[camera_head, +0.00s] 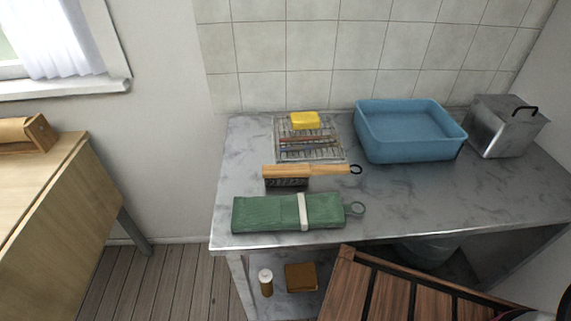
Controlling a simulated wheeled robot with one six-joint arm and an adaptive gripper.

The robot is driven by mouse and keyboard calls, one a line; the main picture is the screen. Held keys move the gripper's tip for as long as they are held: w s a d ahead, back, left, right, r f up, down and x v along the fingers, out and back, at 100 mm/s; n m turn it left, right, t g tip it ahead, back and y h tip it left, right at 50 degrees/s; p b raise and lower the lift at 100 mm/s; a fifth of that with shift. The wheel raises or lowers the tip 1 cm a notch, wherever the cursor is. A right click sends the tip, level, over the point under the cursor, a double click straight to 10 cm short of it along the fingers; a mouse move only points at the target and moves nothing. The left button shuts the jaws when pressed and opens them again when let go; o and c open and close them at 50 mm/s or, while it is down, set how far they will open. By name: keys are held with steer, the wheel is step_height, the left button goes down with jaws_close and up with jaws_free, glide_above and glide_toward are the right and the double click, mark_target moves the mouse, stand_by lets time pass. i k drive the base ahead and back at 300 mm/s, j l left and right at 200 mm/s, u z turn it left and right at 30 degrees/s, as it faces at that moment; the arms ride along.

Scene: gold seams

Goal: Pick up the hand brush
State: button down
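The hand brush (307,171) lies on the grey marbled counter (420,200), left of its middle. It has a light wooden back and handle, dark bristles facing down at its left end, and a dark loop at the right end of the handle. It lies between a wire rack behind it and a rolled green cloth bundle in front, with a narrow gap to the bundle. Nothing covers the brush. My gripper is not in view.
The green bundle (265,213) has a white band. A yellow sponge (305,120) sits on the wire rack (283,154). A blue basin (410,144) and a metal box (505,126) stand behind right. The counter's right front is clear. A dark wooden slatted piece (385,290) stands in front.

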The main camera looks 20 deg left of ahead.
mark_target(281, 175)
steer(key=u, duration=1.2)
